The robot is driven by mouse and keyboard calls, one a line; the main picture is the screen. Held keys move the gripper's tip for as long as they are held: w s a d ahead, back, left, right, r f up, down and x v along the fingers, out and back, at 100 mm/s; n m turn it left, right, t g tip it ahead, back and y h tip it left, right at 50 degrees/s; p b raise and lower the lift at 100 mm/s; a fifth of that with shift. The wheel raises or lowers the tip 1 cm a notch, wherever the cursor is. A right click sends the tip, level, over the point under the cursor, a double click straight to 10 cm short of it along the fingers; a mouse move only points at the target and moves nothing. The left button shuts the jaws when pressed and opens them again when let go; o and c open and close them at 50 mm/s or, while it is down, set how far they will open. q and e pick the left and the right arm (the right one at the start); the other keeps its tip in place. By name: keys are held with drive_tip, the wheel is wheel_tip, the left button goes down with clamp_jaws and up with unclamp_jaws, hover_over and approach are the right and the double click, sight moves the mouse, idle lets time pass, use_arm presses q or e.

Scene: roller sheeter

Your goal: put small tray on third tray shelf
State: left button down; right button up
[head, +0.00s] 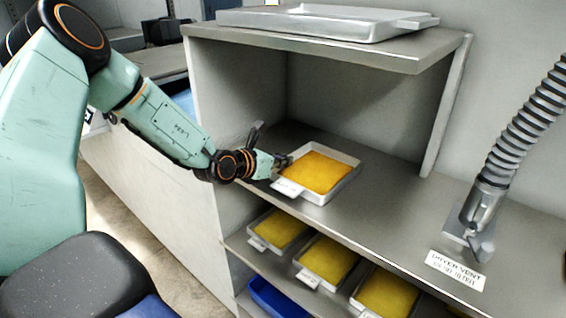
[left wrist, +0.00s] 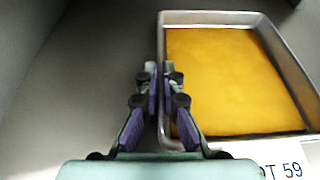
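A small metal tray (head: 345,182) with a flat yellow-orange sheet in it sits on the grey counter shelf, inside the open cabinet bay. A white label hangs at its front edge. My left gripper (head: 283,163) is at the tray's left side. In the left wrist view the two fingers (left wrist: 160,78) are close together, one on each side of the tray's left wall (left wrist: 162,48), and look closed on it. The tray (left wrist: 297,85) looks flat on the surface, with part of a label reading "59" at its near edge. My right gripper is in neither view.
Several similar trays with yellow sheets, such as this one (head: 279,229), stand on the shelf below. A blue bin (head: 275,298) is lower still. A large tray (head: 330,22) lies on top. A ribbed vent hose (head: 522,130) stands at right.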

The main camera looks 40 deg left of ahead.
use_arm(q)
drive_tip(key=shift+s+a+r, duration=0.1)
drive_tip(key=shift+a+r, duration=0.05)
drive_tip(key=shift+a, duration=0.25)
drive_tip(key=c, duration=1.9)
unclamp_jaws()
drive_tip(key=shift+f, duration=0.25)
drive_tip(key=o, duration=0.4)
drive_tip(key=shift+w+d, duration=0.2)
drive_tip(key=shift+d, duration=0.1)
drive_tip(key=shift+s+a+r, duration=0.1)
drive_tip(key=shift+s, duration=0.05)
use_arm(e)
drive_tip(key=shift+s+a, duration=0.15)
use_arm(q)
drive_tip(key=shift+a, duration=0.1)
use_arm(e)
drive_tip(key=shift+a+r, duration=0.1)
